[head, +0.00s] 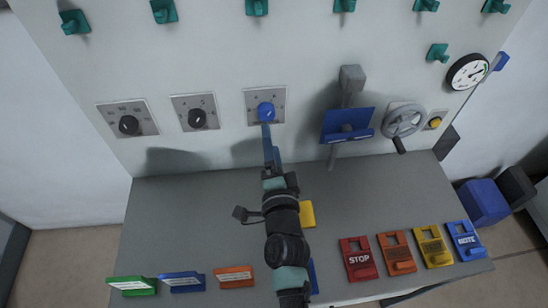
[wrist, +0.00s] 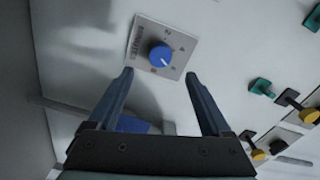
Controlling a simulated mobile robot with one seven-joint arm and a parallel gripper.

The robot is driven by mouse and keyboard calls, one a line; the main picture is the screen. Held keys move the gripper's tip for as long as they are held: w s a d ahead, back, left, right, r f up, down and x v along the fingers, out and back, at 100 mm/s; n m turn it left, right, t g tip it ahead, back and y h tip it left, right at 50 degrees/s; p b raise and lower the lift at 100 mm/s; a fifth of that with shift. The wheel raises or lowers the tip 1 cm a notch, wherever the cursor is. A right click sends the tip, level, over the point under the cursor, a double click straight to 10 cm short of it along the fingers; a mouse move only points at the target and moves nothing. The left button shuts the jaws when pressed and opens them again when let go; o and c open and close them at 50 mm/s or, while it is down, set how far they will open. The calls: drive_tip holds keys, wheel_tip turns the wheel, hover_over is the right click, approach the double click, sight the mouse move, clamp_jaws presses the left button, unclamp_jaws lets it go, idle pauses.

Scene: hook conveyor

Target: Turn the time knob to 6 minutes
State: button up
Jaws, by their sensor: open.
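A blue round knob (head: 266,111) sits on a grey square dial plate (head: 252,97) on the wall panel. My gripper (head: 268,134) is just below the knob in the head view. In the wrist view my gripper (wrist: 159,76) is open and empty, its two fingers spread to either side below the knob, apart from it.
Two black knobs (head: 129,125) (head: 197,118) on similar plates are to the left. A blue box on a grey lever (head: 348,123), a grey handwheel (head: 404,119) and a gauge (head: 467,71) are to the right. Coloured tags (head: 358,260) lie on the grey table (head: 180,225) below.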

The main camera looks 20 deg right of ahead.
drive_tip(key=shift+v, duration=2.5)
